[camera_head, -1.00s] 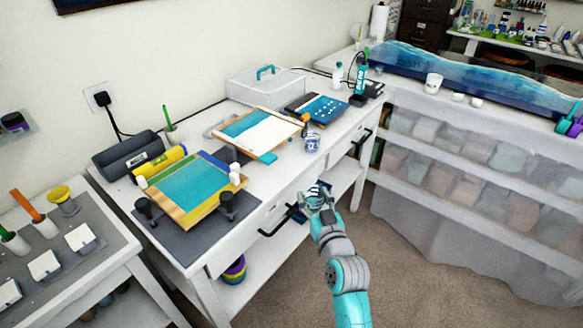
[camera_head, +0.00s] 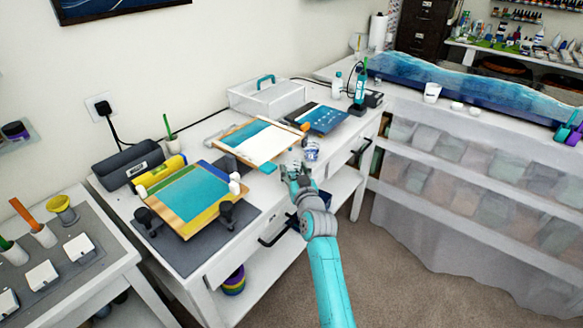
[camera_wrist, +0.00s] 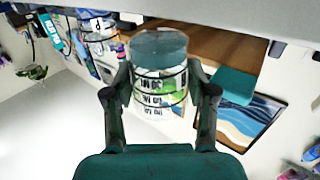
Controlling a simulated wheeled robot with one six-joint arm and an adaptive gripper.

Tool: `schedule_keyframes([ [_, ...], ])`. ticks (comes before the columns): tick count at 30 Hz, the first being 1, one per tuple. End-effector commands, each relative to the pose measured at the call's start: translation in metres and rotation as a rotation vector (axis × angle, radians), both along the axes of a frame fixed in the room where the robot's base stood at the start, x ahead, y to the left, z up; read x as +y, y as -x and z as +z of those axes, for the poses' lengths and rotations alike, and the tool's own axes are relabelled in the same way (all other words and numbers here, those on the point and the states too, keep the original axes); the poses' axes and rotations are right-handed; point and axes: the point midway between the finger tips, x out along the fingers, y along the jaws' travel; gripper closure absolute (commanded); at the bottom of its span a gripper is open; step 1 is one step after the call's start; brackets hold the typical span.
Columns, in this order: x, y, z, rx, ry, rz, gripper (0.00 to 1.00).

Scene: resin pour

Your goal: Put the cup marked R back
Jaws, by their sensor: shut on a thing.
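My gripper (camera_head: 295,174) is over the front part of the white table (camera_head: 225,262). In the wrist view my gripper (camera_wrist: 160,95) is shut on a clear cup (camera_wrist: 158,85) with dark measuring marks and a grey-teal end. I cannot make out a letter R on it. In the head view the held cup is mostly hidden by the gripper. A second marked cup (camera_head: 312,151) stands on the table just beyond and right of the gripper; it also shows at the upper left of the wrist view (camera_wrist: 98,36).
A tilted board with blue and white (camera_head: 256,140) lies left of the gripper. A blue panel (camera_head: 318,118) and a clear case with a teal handle (camera_head: 265,97) are behind. A teal-and-wood frame (camera_head: 193,200) is at the left.

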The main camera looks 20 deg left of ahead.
Motion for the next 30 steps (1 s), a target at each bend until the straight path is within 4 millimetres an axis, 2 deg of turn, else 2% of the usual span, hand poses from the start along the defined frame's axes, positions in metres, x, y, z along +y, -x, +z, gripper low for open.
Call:
schedule_keyframes([
  [10,0.018,-0.031,0.001,0.001,-0.001,0.000,0.79],
  [12,0.017,-0.029,-0.011,0.003,-0.001,0.000,0.79],
  [14,0.017,-0.029,-0.014,0.001,0.001,0.000,0.79],
  [26,0.016,-0.029,-0.017,0.000,0.000,0.000,0.79],
  [27,0.016,-0.029,-0.018,-0.001,0.001,0.000,0.39],
  [30,0.016,-0.029,-0.018,-0.001,0.001,0.000,0.19],
])
